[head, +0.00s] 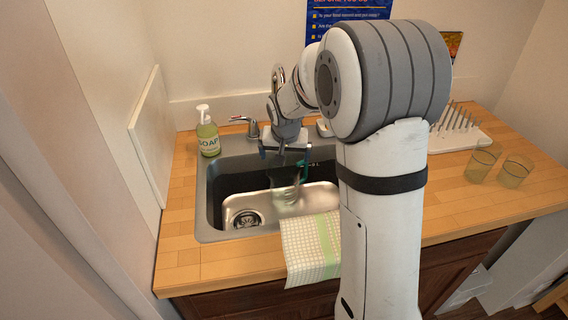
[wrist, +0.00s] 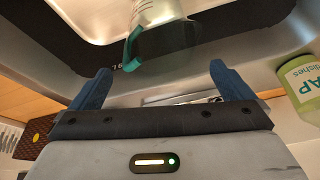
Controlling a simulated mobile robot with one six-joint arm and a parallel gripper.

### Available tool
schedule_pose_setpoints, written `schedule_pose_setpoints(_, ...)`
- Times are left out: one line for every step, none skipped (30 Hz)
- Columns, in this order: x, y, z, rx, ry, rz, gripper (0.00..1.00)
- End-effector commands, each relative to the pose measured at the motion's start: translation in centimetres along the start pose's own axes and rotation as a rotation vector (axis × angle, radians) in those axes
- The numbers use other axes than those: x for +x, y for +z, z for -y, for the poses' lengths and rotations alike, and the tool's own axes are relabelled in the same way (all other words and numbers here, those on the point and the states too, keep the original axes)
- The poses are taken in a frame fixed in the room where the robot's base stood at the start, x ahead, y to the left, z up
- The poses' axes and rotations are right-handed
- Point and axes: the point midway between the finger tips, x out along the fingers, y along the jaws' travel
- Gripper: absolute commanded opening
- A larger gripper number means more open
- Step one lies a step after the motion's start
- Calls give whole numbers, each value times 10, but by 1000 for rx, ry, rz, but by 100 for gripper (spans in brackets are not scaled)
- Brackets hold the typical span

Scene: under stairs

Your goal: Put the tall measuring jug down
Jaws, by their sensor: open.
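The tall measuring jug (head: 285,193) is clear with a teal handle or rim. It is inside the steel sink basin, below my gripper (head: 284,155). It also shows in the wrist view at the top, where the clear jug (wrist: 152,14) lies beyond my fingertips. My gripper (wrist: 159,68) is open, with its two blue fingers wide apart and nothing between them. The jug looks apart from both fingers. Its base and exact tilt are hard to make out against the shiny basin.
The sink (head: 212,222) is set in a wooden counter (head: 186,255). A soap bottle (head: 208,137) stands left of it, beside the tap (head: 243,122). A checked towel (head: 304,255) hangs over the front edge. Two glasses (head: 481,164) and a drying rack (head: 463,138) are at right.

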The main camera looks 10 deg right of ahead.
Motion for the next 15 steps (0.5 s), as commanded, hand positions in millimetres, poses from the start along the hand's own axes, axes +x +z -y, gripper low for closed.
schedule_pose_setpoints(-8, -1, 0, 0, -1, -3, 100)
schedule_pose_setpoints(-11, 0, 0, 0, 0, -2, 100)
schedule_pose_setpoints(-15, 0, 0, -1, 0, -2, 100)
schedule_pose_setpoints(-17, 0, 0, -1, 0, -2, 100)
schedule_pose_setpoints(-19, 0, 0, -1, 0, -2, 100)
schedule_pose_setpoints(-23, 2, -1, -3, 0, 0, 100)
schedule_pose_setpoints(-27, 4, -2, -6, 1, 1, 100)
schedule_pose_setpoints(-32, 6, -4, -9, 1, 3, 100)
schedule_pose_setpoints(-40, 12, -8, -15, 1, 7, 100)
schedule_pose_setpoints(-48, 18, -10, -22, 1, 10, 100)
schedule_pose_setpoints(-56, 26, -14, -29, 1, 16, 100)
schedule_pose_setpoints(-68, 37, -20, -43, 1, 23, 100)
schedule_pose_setpoints(-78, 47, -25, -55, 1, 31, 100)
schedule_pose_setpoints(-88, 58, -29, -66, 1, 37, 100)
schedule_pose_setpoints(-101, 74, -36, -83, -1, 49, 100)
